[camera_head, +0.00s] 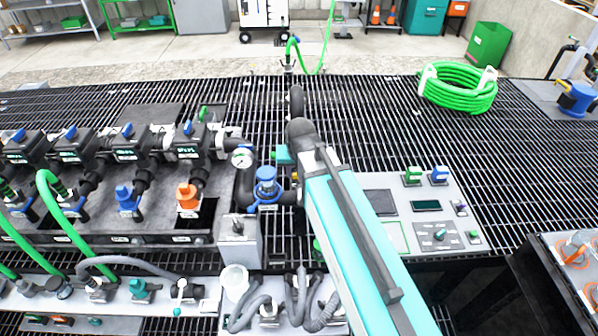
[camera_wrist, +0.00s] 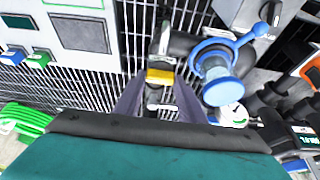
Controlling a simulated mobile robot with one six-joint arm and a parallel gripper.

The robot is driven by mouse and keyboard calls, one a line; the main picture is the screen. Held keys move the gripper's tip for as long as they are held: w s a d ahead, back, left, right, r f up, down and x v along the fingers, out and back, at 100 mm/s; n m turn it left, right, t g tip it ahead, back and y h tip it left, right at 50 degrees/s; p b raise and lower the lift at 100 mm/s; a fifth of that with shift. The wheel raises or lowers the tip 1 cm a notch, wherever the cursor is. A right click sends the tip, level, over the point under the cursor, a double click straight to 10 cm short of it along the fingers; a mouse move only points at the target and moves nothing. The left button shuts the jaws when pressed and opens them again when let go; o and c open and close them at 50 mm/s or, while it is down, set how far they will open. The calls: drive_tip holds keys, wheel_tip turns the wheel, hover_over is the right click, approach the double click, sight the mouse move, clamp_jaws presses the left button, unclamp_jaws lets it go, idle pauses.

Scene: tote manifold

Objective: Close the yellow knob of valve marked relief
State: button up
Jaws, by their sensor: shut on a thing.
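The yellow knob (camera_wrist: 160,76) shows in the wrist view, at the middle of a dark valve body on black pipework. My gripper (camera_wrist: 159,88) has its two grey-purple fingers converging on the knob from either side, and it is shut on it. A small white tag (camera_wrist: 162,107) sits just below the knob between the fingers, its text too small to read. In the head view my arm covers this spot, so the knob and fingertips cannot be made out clearly there.
A blue-capped fitting (camera_head: 266,183) stands close beside the knob; it also shows in the wrist view (camera_wrist: 218,80). A pressure gauge (camera_head: 242,158) and a control panel (camera_head: 440,225) are nearby. A green hose coil (camera_head: 458,88) lies on the open grating.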

idle(0.4)
drive_tip(key=o, duration=1)
drive_tip(key=shift+o, duration=0.2)
drive_tip(key=b+v, duration=0.1)
drive_tip(key=v, duration=1.3)
